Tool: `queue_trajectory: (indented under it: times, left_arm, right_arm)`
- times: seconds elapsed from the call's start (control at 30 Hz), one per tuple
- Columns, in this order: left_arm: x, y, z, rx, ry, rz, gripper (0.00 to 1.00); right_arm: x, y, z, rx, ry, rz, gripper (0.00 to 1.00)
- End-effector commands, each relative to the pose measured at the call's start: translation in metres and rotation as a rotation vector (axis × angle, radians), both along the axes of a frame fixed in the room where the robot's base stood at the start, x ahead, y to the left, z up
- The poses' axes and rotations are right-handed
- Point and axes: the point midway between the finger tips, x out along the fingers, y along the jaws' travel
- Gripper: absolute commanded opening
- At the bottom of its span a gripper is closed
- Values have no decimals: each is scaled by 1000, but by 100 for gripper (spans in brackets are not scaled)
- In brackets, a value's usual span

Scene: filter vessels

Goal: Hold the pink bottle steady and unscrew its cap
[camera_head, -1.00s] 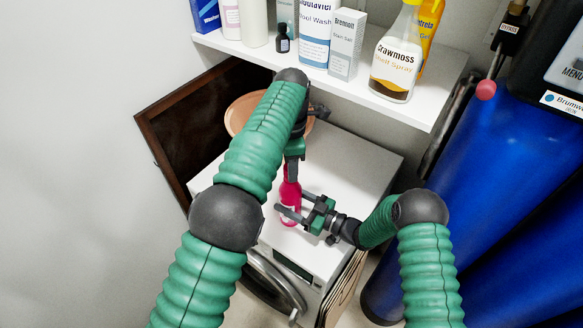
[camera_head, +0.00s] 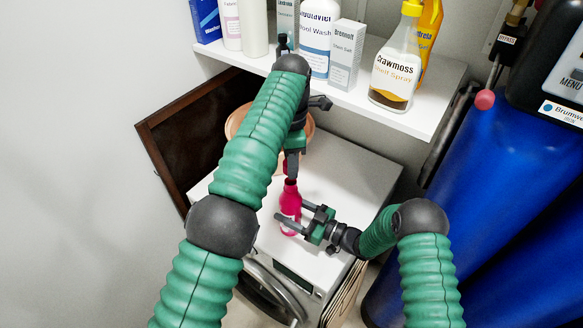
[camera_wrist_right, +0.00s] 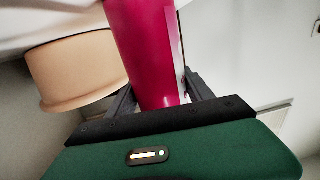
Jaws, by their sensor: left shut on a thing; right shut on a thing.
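The pink bottle (camera_head: 290,204) stands upright on the white appliance top. My right gripper (camera_head: 291,217) is shut around its body from the right. In the right wrist view the bottle (camera_wrist_right: 148,50) rises between the two dark fingers. The left arm hides part of the gripper.
A tan round bowl or pot (camera_head: 235,123) stands behind the left arm; it also shows in the right wrist view (camera_wrist_right: 75,68). A shelf (camera_head: 425,118) with several bottles and boxes hangs above. A brown-framed dark panel (camera_head: 175,145) is at left, blue tanks (camera_head: 480,200) at right.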

Motion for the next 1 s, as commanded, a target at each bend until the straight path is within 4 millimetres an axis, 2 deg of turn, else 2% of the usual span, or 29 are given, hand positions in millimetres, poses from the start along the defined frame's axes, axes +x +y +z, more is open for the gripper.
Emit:
queue_trajectory:
  times: [0.1,0.13,0.3,0.67,0.77,1.0]
  left_arm:
    - [0,0,-1,0,0,0,0]
    - [0,0,-1,0,0,0,0]
    - [0,0,-1,0,0,0,0]
    - [0,0,-2,0,-1,0,0]
    - [0,0,-7,0,0,0,0]
    - [0,0,-20,0,0,0,0]
  right_arm:
    - [0,-1,-1,-2,1,-2,0]
    - [0,-1,-1,-2,1,-2,64]
    - [0,-1,0,-1,1,-1,85]
    - [-2,-5,-1,-1,0,-1,85]
    - [-10,-20,-2,-1,0,-4,85]
    - [-41,-74,-4,0,1,-6,85]
